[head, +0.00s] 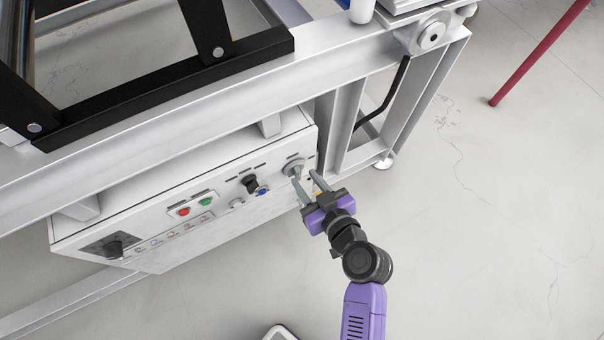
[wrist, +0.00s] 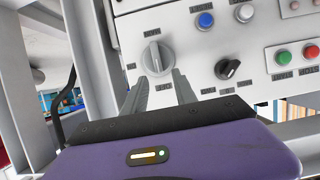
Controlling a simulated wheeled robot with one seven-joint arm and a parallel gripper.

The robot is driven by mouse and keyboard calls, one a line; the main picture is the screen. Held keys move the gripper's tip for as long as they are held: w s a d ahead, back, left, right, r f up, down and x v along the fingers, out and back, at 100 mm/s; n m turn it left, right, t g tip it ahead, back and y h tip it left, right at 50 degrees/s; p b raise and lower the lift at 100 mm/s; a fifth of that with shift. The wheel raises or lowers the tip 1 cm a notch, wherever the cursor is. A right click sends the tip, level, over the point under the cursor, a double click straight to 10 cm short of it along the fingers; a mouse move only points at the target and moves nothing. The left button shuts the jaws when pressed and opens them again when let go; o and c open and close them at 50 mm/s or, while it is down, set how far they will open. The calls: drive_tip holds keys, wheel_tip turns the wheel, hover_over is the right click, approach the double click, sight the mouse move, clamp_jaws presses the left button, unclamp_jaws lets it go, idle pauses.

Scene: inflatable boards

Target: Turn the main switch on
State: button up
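A large round grey rotary switch (head: 293,167) with a raised grip bar sits at the right end of the white control box's front panel (head: 225,222). It also shows in the wrist view (wrist: 157,58), its bar roughly upright with a slight tilt. Its labels are too small to read, so I cannot confirm it is the main switch. My purple gripper (head: 305,178) is in front of this switch. In the wrist view its two grey fingers (wrist: 160,80) are apart and empty, with their tips just below the knob. I cannot tell whether they touch it.
A black knob (head: 249,184), a blue button (head: 262,190), and green (head: 206,201) and red (head: 184,211) buttons are nearby on the panel. A metal frame (head: 180,104) runs above the box; open floor (head: 480,230) lies right.

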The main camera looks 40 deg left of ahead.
sight(299, 171)
drive_tip(key=shift+x, duration=1.6)
drive_tip(key=shift+w, duration=0.1)
clamp_jaws()
